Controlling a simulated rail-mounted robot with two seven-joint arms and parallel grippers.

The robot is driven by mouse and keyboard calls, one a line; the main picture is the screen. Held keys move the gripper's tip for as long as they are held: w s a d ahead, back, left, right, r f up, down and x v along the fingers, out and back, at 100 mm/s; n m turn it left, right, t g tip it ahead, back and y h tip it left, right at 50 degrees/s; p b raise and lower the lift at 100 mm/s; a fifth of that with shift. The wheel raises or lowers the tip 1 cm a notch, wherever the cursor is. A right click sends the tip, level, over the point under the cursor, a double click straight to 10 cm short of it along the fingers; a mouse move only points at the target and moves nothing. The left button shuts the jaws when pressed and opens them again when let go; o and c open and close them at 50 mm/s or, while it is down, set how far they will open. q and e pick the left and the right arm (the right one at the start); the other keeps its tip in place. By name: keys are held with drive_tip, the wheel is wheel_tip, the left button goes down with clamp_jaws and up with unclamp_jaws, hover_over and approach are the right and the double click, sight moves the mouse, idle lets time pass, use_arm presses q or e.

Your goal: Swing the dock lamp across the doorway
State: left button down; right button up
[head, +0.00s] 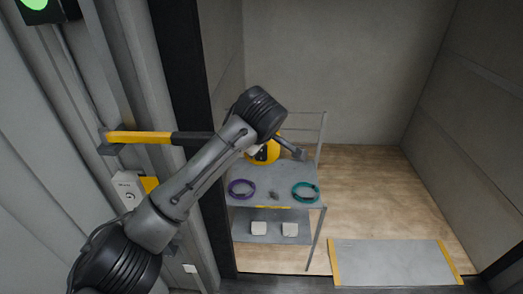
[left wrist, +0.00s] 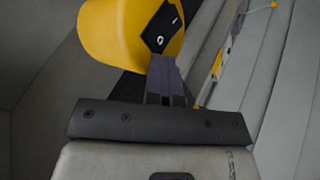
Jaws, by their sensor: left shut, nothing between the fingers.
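The dock lamp's yellow and black arm (head: 140,137) reaches right from a wall bracket at the left in the head view. Its black part passes behind my left arm. The yellow lamp head (head: 268,153) shows partly behind my wrist, over the cart, at the left side of the doorway. In the left wrist view the lamp head (left wrist: 115,35) is close ahead, with a black plate (left wrist: 163,27) on its side. My left gripper (left wrist: 162,65) is shut and empty, its fingertips just below that plate; I cannot tell whether they touch. My right gripper is not in view.
A grey cart (head: 272,178) holds a purple ring (head: 241,189) and a teal ring (head: 305,192); two white blocks sit on its lower shelf. A grey ramp plate (head: 392,263) with yellow edges lies at the lower right. The wooden floor (head: 375,195) right of the cart is clear.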

use_arm(q)
drive_tip(key=shift+w+a+f, duration=0.35)
drive_tip(key=shift+w+f, duration=0.4)
drive_tip(key=shift+f, duration=0.05)
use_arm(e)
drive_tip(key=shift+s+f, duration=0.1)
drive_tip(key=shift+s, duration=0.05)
use_arm(q)
drive_tip(key=shift+w, duration=0.15)
drive_tip(key=shift+d, duration=0.1)
drive_tip(key=s+d+r, duration=0.3)
drive_tip(key=s+r, duration=0.3)
drive_tip(key=r, duration=0.3)
drive_tip(key=shift+s+d+r+y, duration=0.3)
drive_tip(key=shift+s+d, duration=0.05)
drive_tip(key=shift+s, duration=0.05)
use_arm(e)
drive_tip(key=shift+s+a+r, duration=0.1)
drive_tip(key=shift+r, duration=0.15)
